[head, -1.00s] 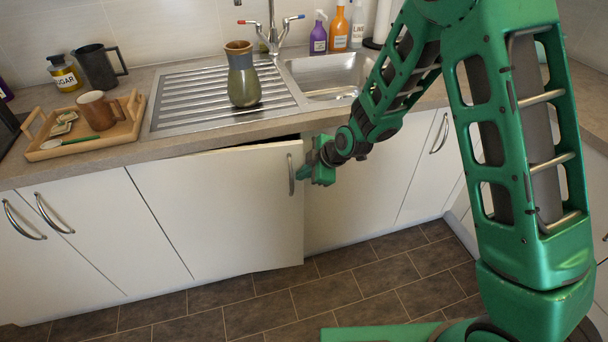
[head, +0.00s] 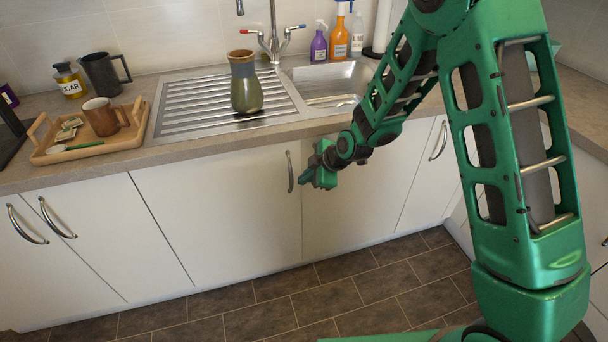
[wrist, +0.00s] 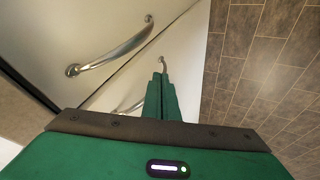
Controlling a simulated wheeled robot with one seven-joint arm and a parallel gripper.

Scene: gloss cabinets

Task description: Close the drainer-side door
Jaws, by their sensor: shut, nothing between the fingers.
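The drainer-side door (head: 218,213) is the white cabinet door below the ribbed drainer. It looks flush with the cabinet front, with no dark gap at its top edge. Its upright metal handle (head: 290,171) is near its right edge. My gripper (head: 303,178) is in front of the door's right edge, just right of the handle. In the wrist view my gripper's fingers (wrist: 162,97) are together with nothing between them. They point along the white fronts. I cannot tell whether the fingertips touch the door.
A green-brown vase (head: 246,84) stands on the drainer (head: 185,108). A wooden tray (head: 50,155) with a mug is on the counter at the left. Bottles stand behind the sink (head: 335,82). The tiled floor (head: 250,312) before the cabinets is clear.

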